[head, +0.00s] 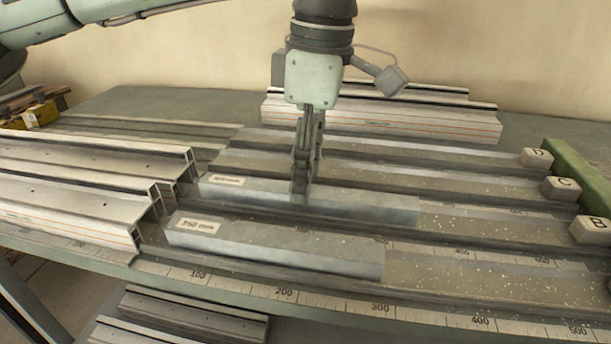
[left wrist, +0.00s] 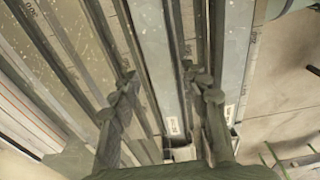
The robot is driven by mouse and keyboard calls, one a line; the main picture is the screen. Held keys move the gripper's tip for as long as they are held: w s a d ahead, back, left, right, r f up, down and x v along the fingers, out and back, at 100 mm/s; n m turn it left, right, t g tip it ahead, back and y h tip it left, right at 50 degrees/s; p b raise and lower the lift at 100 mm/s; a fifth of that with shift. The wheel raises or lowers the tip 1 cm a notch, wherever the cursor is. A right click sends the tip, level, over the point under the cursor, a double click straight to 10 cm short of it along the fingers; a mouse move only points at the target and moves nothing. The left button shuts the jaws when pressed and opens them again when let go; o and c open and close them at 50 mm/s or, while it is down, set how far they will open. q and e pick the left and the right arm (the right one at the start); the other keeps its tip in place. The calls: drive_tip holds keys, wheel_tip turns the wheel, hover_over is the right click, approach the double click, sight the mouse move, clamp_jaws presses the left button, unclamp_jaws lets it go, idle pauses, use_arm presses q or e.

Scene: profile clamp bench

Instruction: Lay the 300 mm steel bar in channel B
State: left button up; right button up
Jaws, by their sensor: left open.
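A long grey steel bar (head: 370,201) with a small label lies along the channel that lines up with the block marked B (head: 592,230). Its label is too small to read, and I cannot tell if it sits fully on the channel floor. My left gripper (head: 301,192) points down over this bar, fingers open on either side of it. In the left wrist view the bar (left wrist: 154,45) runs between the two apart fingertips (left wrist: 158,78). A shorter labelled bar (head: 290,251) lies in the channel in front. My right gripper is not in view.
Blocks marked C (head: 561,189) and D (head: 537,158) stand at the right ends of the farther channels. Stacked metal profiles (head: 90,165) lie at the left, more profiles (head: 400,122) at the back. A green rail (head: 585,175) borders the right. A ruler (head: 285,293) runs along the front edge.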

sight(314, 192)
use_arm(q)
wheel_tip(314, 192, up, 11)
drive_tip(key=d, duration=0.1)
drive_tip(key=shift+s+f, duration=0.15)
drive_tip(key=shift+f, duration=0.05)
